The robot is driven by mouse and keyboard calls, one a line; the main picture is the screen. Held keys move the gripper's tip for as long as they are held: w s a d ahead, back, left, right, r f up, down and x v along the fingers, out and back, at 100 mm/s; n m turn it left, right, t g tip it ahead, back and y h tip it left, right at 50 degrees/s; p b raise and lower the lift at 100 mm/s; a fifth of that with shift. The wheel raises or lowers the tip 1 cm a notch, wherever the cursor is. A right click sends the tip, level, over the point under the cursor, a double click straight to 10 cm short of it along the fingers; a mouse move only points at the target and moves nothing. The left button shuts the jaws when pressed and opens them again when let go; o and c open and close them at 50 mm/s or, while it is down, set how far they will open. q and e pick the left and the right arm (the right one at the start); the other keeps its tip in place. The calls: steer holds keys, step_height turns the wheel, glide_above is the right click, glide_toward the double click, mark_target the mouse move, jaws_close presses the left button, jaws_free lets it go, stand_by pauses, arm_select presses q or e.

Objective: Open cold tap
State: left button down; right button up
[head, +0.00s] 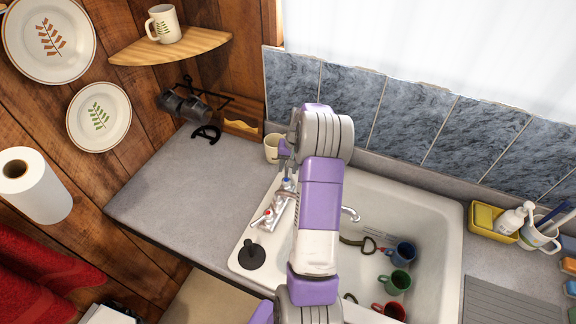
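The sink's tap fitting (280,207) stands on the left rim of the white sink (440,250). A red-marked handle (267,213) is at its near end and a blue-marked cold handle (288,184) at its far end. The spout tip (350,214) shows to the right of my arm, which hides the rest of the spout. My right gripper (285,158) is at the far end of my purple and grey arm, above and close to the blue-marked handle. Its fingers are small and partly hidden, so contact and opening are unclear. My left gripper is out of view.
A cream cup (272,148) stands behind the gripper. Blue (402,254), green (397,282) and red (392,311) mugs lie in the sink. A black plug (251,255) sits on the near left rim. The grey counter (185,195) to the left is mostly clear.

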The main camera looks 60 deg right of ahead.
steer(key=shift+w+r, duration=0.1)
step_height(320, 180, up, 7)
steer(key=s, duration=0.1)
steer(key=shift+s+d+r, duration=0.15)
steer(key=shift+d+r, duration=0.05)
steer(key=shift+d, duration=0.1)
